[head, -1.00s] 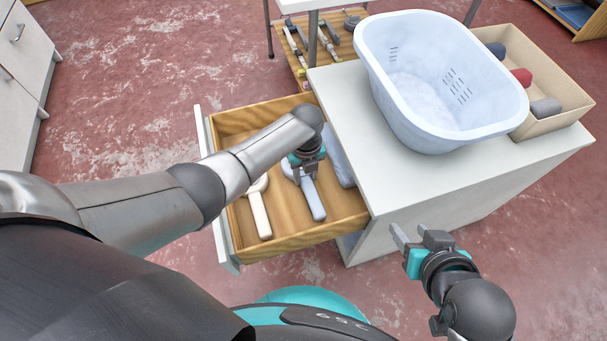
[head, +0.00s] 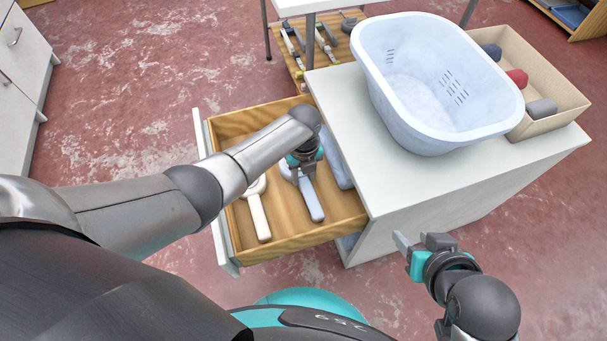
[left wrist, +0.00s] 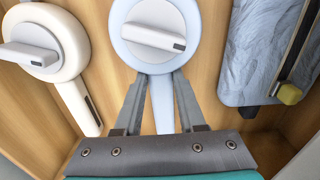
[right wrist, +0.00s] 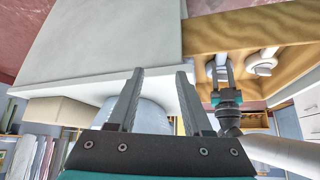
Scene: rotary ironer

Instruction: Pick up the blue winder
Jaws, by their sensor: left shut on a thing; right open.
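The blue winder (head: 314,200) lies in the open wooden drawer, with its handle toward the front. In the left wrist view its round pale-blue head (left wrist: 155,12) with a white knob is at the top centre. My left gripper (head: 303,168) reaches down into the drawer over it. The fingers (left wrist: 158,84) are shut on the blue winder, one each side of its handle just below the head. In the head view the arm and gripper hide most of the winder's head. My right gripper (head: 416,243) is open and empty, in front of the cabinet.
A cream winder (head: 258,215) lies to the left in the drawer (head: 285,243). A marbled grey-blue item (left wrist: 262,50) lies close on the right. A pale basket (head: 385,85) and a box (head: 560,90) with several rolls stand on the white cabinet top (head: 370,160).

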